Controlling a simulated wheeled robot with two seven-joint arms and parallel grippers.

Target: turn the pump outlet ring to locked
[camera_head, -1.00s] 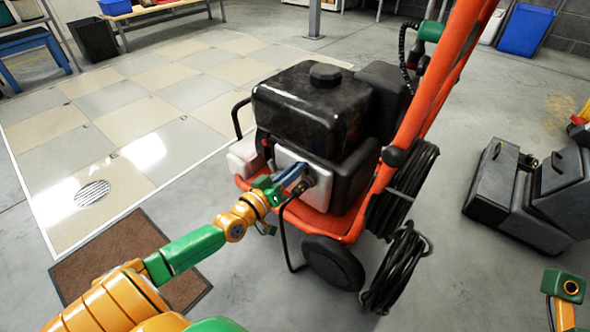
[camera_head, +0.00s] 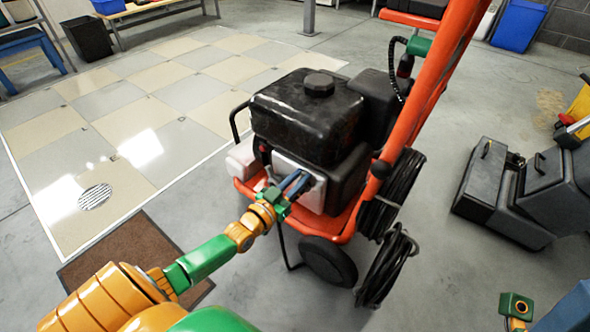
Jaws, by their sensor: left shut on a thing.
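The pressure washer stands on the floor in the middle of the head view, with a black engine block (camera_head: 305,115), an orange frame (camera_head: 428,85) and a pale grey lower front. The pump outlet (camera_head: 310,184) is a small dark fitting low on that front. My left gripper (camera_head: 298,183) reaches it from the front left. Its blue fingers are shut on the ring at the outlet. The fingers and hand hide most of the ring, so its turned position and any lock mark cannot be read. Only a green and orange part of my right arm shows at the lower right edge.
Coiled black hoses (camera_head: 391,210) hang on the washer's right side, above and beside its black wheel (camera_head: 328,262).

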